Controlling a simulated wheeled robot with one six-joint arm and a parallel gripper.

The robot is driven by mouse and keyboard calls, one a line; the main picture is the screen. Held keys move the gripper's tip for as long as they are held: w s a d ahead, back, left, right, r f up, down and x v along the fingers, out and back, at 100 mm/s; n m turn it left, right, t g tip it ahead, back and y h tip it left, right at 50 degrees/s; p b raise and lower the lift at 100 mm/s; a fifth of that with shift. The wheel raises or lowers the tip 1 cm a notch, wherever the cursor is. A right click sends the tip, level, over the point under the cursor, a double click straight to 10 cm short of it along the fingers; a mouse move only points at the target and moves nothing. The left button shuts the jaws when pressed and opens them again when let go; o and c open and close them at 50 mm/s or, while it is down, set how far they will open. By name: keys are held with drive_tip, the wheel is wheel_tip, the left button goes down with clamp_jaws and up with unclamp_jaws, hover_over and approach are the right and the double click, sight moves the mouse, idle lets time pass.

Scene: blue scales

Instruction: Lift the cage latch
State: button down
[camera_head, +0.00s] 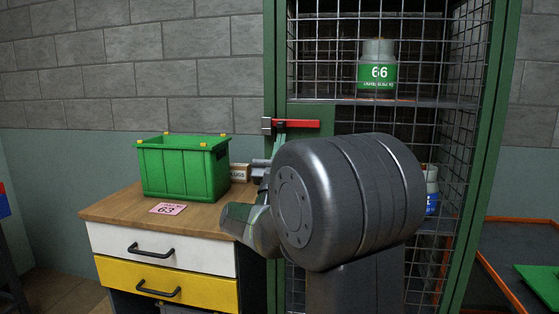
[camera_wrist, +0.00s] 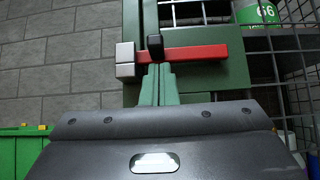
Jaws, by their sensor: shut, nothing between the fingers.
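The cage latch is a red horizontal bar (camera_head: 300,124) on the green door frame of the wire cage (camera_head: 272,60). A pale grey block (camera_head: 266,126) sits at its left end. In the wrist view the red bar (camera_wrist: 200,52) lies level, with the grey block (camera_wrist: 125,60) at left and a black piece (camera_wrist: 155,46) across it. My gripper (camera_wrist: 157,72) shows two green fingers close together, with nothing between them. Their tips are just below the bar; I cannot tell whether they touch it.
A green crate (camera_head: 185,168) and a pink card marked 63 (camera_head: 168,208) are on the wooden-topped drawer cabinet (camera_head: 115,209) at left. Inside the cage, a canister marked 66 (camera_head: 377,68) stands on a shelf. A green-and-grey wall is behind.

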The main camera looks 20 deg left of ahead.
drive_tip(key=shift+r+y, duration=0.3)
drive_tip(key=shift+r, duration=0.15)
drive_tip(key=shift+a+m+h+b, duration=0.1)
drive_tip(key=shift+m+h+b, duration=0.35)
drive_tip(key=shift+b, duration=0.25)
